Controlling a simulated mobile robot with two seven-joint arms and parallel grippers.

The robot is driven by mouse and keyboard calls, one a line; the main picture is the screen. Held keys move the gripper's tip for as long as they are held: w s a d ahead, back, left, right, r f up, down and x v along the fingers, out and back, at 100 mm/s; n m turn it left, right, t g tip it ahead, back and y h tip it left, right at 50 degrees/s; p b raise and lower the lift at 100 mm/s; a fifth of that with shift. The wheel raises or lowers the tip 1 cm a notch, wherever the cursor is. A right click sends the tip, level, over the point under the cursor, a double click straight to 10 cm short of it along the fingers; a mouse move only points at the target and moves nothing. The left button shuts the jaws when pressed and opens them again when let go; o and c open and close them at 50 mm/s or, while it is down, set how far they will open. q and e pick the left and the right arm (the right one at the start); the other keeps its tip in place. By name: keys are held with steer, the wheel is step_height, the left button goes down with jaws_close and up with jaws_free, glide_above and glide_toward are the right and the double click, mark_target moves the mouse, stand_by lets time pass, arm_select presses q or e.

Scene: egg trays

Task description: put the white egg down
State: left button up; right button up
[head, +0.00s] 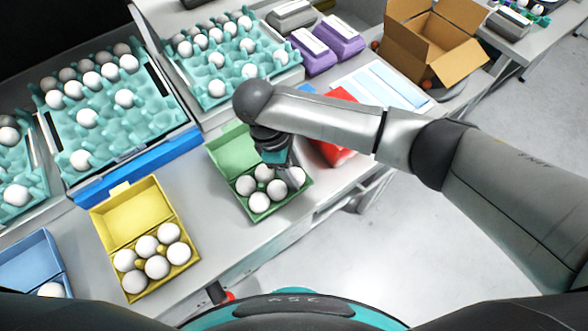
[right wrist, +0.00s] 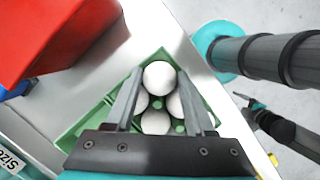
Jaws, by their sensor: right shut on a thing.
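A white egg (right wrist: 158,77) is between the fingertips of my right gripper, which is shut on it, in the right wrist view. My right gripper (head: 284,170) is low over the open green carton (head: 231,149) in the head view; the carton also shows in the right wrist view (right wrist: 75,138). The held egg appears to be at the carton's right side (head: 296,177). Several other white eggs (head: 258,203) sit in the carton. My gripper and wrist hide part of it, and I cannot tell whether the held egg touches its cup.
An open yellow carton (head: 131,215) full of white eggs stands to the left. Teal egg trays (head: 110,115) are behind. A red box (head: 338,154) is close right of the green carton. The table's front edge is near. Purple cartons (head: 338,35) and a cardboard box (head: 420,50) are farther back.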

steer(key=shift+s+f, duration=0.2)
steer(key=shift+f, duration=0.4)
steer(key=o, duration=0.6)
steer(key=shift+d, duration=0.15)
steer(key=shift+o, duration=0.5)
steer(key=shift+r, duration=0.25)
steer(key=p+v, duration=0.2)
steer(key=v, duration=1.1)
steer(key=shift+w+f, duration=0.1)
